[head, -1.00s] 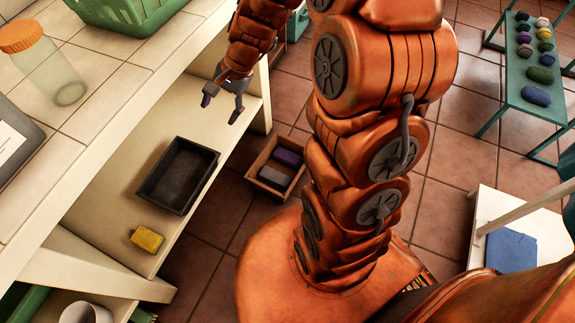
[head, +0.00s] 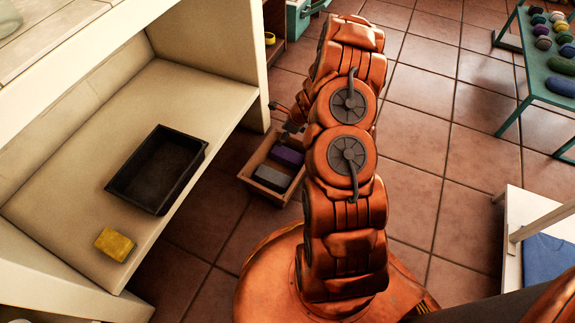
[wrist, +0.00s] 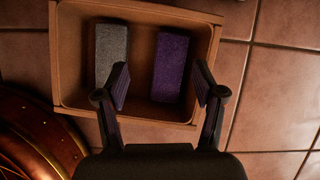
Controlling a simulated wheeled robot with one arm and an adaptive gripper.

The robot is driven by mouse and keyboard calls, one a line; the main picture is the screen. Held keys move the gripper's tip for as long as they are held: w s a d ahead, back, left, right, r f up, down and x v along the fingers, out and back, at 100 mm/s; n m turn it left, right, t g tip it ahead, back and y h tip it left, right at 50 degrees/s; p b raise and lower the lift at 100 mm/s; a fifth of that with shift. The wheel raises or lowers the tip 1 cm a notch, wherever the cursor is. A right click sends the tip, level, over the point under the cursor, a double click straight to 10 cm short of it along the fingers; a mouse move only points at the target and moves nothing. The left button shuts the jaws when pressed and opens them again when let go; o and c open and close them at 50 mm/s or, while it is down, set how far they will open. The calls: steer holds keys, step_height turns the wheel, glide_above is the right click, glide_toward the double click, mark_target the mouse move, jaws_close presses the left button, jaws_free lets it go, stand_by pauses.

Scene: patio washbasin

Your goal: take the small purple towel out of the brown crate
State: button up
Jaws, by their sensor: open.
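The small purple towel (wrist: 169,68) lies in the brown crate (wrist: 133,12), on the right side in the wrist view. In the head view the purple towel (head: 287,155) is at the far end of the crate (head: 257,188) on the floor. A grey towel (wrist: 112,54) lies beside it in the same crate. My gripper (wrist: 160,85) is open and empty above the near part of the crate, its fingers spread around the purple towel's near end as seen from the wrist.
A cream shelf (head: 75,115) stands left of the crate, holding a black tray (head: 190,172) and a yellow block (head: 115,244). A teal rack (head: 540,75) with several rolled items is at the upper right. The tiled floor (head: 440,140) between is clear.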

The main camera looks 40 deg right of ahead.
steer(key=m+b, duration=0.2)
glide_toward(288, 155)
steer(key=shift+w+a+f+h, duration=0.2)
steer(key=shift+w+a, duration=0.05)
steer(key=shift+w, duration=0.15)
steer(key=shift+w+a+f+h, duration=0.2)
steer(key=shift+w+a+f, duration=0.05)
steer(key=shift+w, duration=0.15)
steer(key=shift+d+f, duration=0.1)
steer(key=shift+f, duration=0.25)
steer(key=shift+s+b+x, duration=0.2)
steer(key=shift+b+x, duration=0.85)
steer(key=shift+x, duration=0.8)
steer(key=shift+s+b+x, duration=0.15)
steer(key=shift+b+x, duration=0.9)
steer(key=shift+x, duration=0.75)
steer(key=shift+c, duration=0.4)
steer(key=c, duration=0.9)
